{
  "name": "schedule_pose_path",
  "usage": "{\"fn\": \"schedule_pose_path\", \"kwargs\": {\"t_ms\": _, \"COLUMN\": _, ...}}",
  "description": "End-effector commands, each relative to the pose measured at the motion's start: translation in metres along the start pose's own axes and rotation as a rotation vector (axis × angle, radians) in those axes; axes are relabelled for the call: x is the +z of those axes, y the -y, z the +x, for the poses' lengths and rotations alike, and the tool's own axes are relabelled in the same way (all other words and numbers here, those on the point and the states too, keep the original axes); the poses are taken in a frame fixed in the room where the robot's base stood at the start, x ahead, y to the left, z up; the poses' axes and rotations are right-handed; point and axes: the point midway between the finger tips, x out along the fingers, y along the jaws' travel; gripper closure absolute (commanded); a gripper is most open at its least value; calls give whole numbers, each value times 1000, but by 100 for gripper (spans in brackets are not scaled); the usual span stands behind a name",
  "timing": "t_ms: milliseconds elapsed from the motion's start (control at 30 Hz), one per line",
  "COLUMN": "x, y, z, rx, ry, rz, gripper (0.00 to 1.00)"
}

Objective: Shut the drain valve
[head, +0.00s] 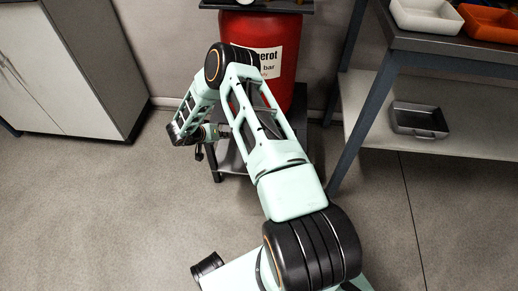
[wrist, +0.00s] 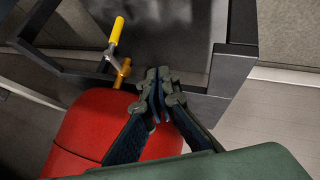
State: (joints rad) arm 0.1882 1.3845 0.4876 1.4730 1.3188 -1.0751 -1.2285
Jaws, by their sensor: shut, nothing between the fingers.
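The drain valve is a small brass fitting (wrist: 122,74) on the red tank (wrist: 85,135), seen in the wrist view. Its grey lever has a yellow grip (wrist: 117,31) and stands out at an angle from the brass. I cannot tell how far it is turned. My gripper (wrist: 160,78) is shut and empty. In the picture its fingertips lie right of the brass fitting, apart from the lever; the depth between them is unclear. In the head view the red tank (head: 283,48) stands behind my arm, and my arm hides much of the valve area.
A dark stand carries the tank. To the right is a workbench (head: 455,48) with a white tray (head: 427,18) and an orange tray (head: 490,25); a metal tray (head: 418,121) lies on its lower shelf. A white cabinet (head: 65,65) stands left. The floor in front is clear.

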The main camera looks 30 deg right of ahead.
Motion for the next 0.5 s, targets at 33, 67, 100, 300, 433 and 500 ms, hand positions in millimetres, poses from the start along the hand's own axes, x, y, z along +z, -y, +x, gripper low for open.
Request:
{"fn": "schedule_pose_path", "kwargs": {"t_ms": 33, "x": 20, "y": 3, "z": 5, "rx": 16, "ry": 46, "rz": 7, "gripper": 100}}
{"fn": "schedule_pose_path", "kwargs": {"t_ms": 67, "x": 27, "y": 3, "z": 6, "rx": 25, "ry": 66, "rz": 9, "gripper": 100}}
{"fn": "schedule_pose_path", "kwargs": {"t_ms": 100, "x": 36, "y": 4, "z": 6, "rx": 33, "ry": 89, "rz": 10, "gripper": 100}}
{"fn": "schedule_pose_path", "kwargs": {"t_ms": 300, "x": 51, "y": 4, "z": 15, "rx": 49, "ry": 128, "rz": 13, "gripper": 100}}
{"fn": "schedule_pose_path", "kwargs": {"t_ms": 433, "x": 55, "y": 4, "z": 35, "rx": 49, "ry": 127, "rz": 13, "gripper": 100}}
{"fn": "schedule_pose_path", "kwargs": {"t_ms": 500, "x": 57, "y": 3, "z": 50, "rx": 50, "ry": 127, "rz": 15, "gripper": 100}}
